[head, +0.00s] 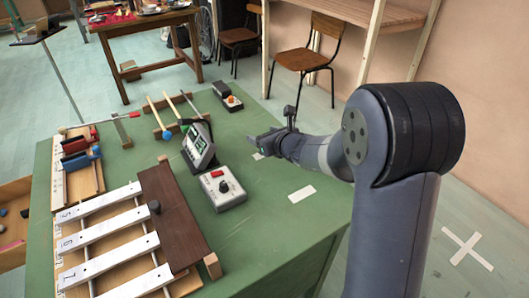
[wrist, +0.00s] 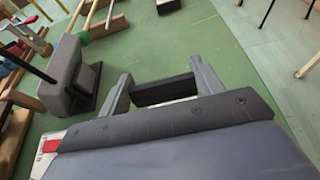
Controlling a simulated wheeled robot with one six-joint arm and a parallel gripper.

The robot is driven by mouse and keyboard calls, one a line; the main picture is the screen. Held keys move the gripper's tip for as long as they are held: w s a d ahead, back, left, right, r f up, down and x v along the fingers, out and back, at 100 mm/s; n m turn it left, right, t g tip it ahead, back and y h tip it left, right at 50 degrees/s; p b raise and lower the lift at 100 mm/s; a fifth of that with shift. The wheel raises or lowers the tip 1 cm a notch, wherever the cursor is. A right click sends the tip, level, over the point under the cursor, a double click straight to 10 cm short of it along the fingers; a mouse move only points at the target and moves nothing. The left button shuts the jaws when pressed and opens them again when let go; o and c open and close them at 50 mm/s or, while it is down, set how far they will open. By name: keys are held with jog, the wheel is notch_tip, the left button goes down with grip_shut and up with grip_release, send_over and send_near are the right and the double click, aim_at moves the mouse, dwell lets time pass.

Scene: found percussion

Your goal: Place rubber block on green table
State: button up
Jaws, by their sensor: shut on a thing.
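The rubber block (wrist: 165,90) is a dark, near-black bar between the two fingers in the wrist view. My gripper (wrist: 163,86) is shut on it, one finger at each end. The green table (head: 262,195) lies beneath; its bare top also shows around the block in the wrist view (wrist: 160,55). In the head view my gripper (head: 262,143) is over the right part of the tabletop, right of the tilted screen device. The block cannot be made out clearly there. I cannot tell whether it touches the table.
A tilted screen device (head: 198,147) and a grey box with a red button (head: 223,190) stand left of my gripper. A xylophone (head: 110,240) fills the front left. Mallets (head: 160,118) and a small orange-knobbed box (head: 228,97) lie further back. Green surface near a white mark (head: 302,194) is clear.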

jog(key=shift+f+b, duration=0.6)
jog(key=shift+f, duration=1.55)
jog(key=shift+f, duration=0.2)
jog(key=o, duration=1)
jog(key=shift+r, duration=0.1)
jog(key=shift+r, duration=0.2)
jog(key=p+v, duration=0.1)
jog(key=v, duration=1.1)
jog(key=shift+f, duration=0.1)
